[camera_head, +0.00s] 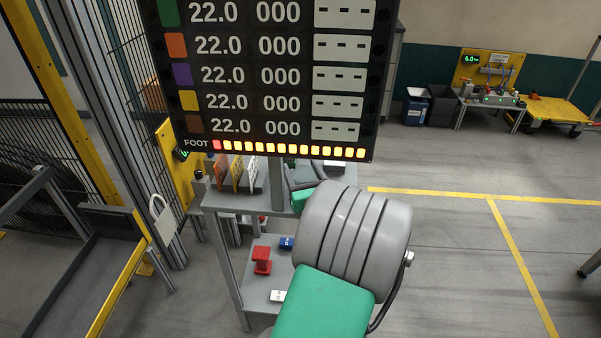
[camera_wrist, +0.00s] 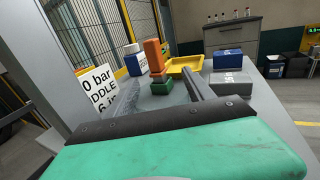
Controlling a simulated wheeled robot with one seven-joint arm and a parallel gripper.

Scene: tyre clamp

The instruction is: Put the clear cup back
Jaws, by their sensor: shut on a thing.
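I cannot clearly make out a clear cup in either view. My gripper (camera_wrist: 162,78) shows its two grey fingers reaching forward over a grey table top in the wrist view. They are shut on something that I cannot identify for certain. An orange block on a green base (camera_wrist: 154,58) shows between the fingertips; I cannot tell whether it is gripped or stands behind them. In the head view my grey arm and the display hide most of the gripper.
A yellow tray (camera_wrist: 187,66), a blue-and-white container (camera_wrist: 134,61), a blue box (camera_wrist: 228,60), a grey box (camera_wrist: 231,78) and a white sign (camera_wrist: 97,90) surround the fingers. A red piece (camera_head: 262,260) sits on the lower shelf. A large display (camera_head: 270,75) hangs above.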

